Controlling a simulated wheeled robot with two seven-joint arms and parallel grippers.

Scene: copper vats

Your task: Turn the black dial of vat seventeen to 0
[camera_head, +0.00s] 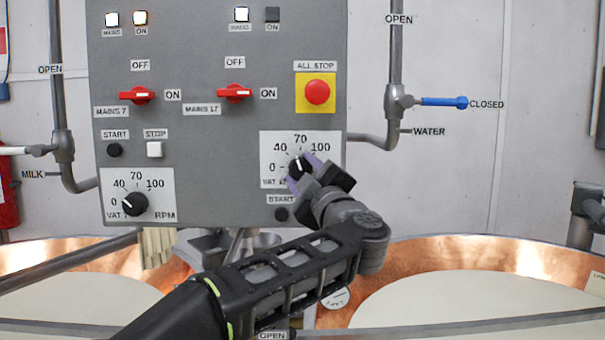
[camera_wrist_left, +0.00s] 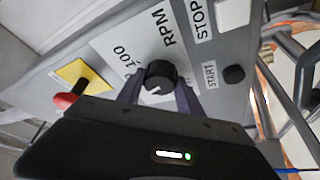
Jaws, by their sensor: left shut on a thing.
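The black dial of vat 17 (camera_head: 299,164) is on the white scale plate at the lower right of the grey panel. My left gripper (camera_head: 302,169) reaches it from below right, with its purple-grey fingers on either side of the knob, shut on it. In the left wrist view the dial (camera_wrist_left: 160,77) sits between the two fingertips (camera_wrist_left: 159,94). Its white mark points up and to the left on the scale, roughly towards 40; the exact reading is hard to tell. The gripper hides part of the plate's lower lettering. My right gripper is not in view.
A START button (camera_head: 282,214) is just below the dial. The red ALL STOP button (camera_head: 317,92) is above. The vat 7 dial (camera_head: 134,204) is at the panel's lower left. Red mains switches (camera_head: 235,93) are higher up. A blue water handle (camera_head: 444,102) stands clear at right.

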